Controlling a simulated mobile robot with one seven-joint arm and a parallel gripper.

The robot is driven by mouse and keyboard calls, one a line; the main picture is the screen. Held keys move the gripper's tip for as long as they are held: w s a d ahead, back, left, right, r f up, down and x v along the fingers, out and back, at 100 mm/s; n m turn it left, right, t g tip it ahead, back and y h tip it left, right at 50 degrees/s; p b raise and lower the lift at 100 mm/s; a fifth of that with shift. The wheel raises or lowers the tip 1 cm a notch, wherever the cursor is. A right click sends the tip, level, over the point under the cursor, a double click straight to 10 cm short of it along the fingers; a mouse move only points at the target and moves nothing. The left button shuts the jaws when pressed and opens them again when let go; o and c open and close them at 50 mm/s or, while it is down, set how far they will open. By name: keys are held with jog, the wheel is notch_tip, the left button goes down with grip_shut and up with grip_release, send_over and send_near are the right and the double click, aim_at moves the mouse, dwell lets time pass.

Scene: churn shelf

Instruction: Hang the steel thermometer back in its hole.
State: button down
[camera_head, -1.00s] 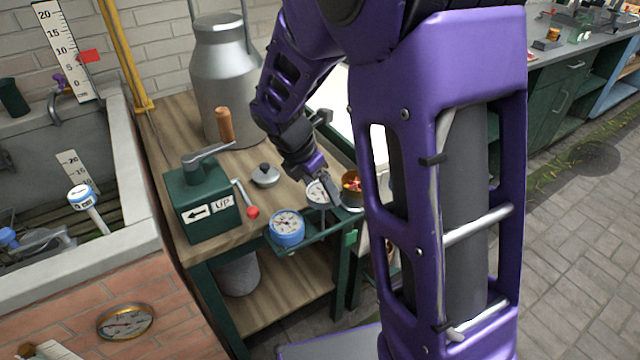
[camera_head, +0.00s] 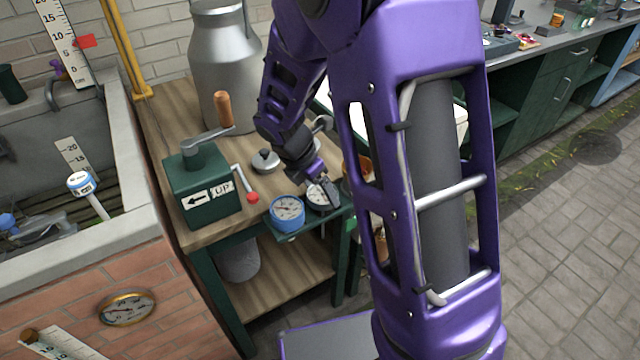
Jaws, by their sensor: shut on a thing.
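The steel thermometer (camera_head: 316,199) has a round white dial with a steel rim. My gripper (camera_head: 325,188) is shut on it at the dial's right side. The dial is over the right part of a green rack (camera_head: 307,228) at the table's front edge. The dial hides the hole, and I cannot tell whether its stem is in it. A blue-rimmed thermometer (camera_head: 287,210) sits in the rack just left of the steel one.
A green box with a crank (camera_head: 203,193) and a small red-knobbed lever (camera_head: 253,197) stand left of the rack. A small grey lid (camera_head: 265,161) and a large milk can (camera_head: 224,70) are behind. An orange-brown pot (camera_head: 357,168) is close on the right.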

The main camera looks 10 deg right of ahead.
jog(key=shift+f, duration=0.35)
dwell(0.4)
grip_release()
dwell(0.4)
jog(key=p+v, duration=0.8)
jog(key=v, duration=0.1)
dwell(1.2)
jog(key=shift+w, duration=0.1)
dwell(0.6)
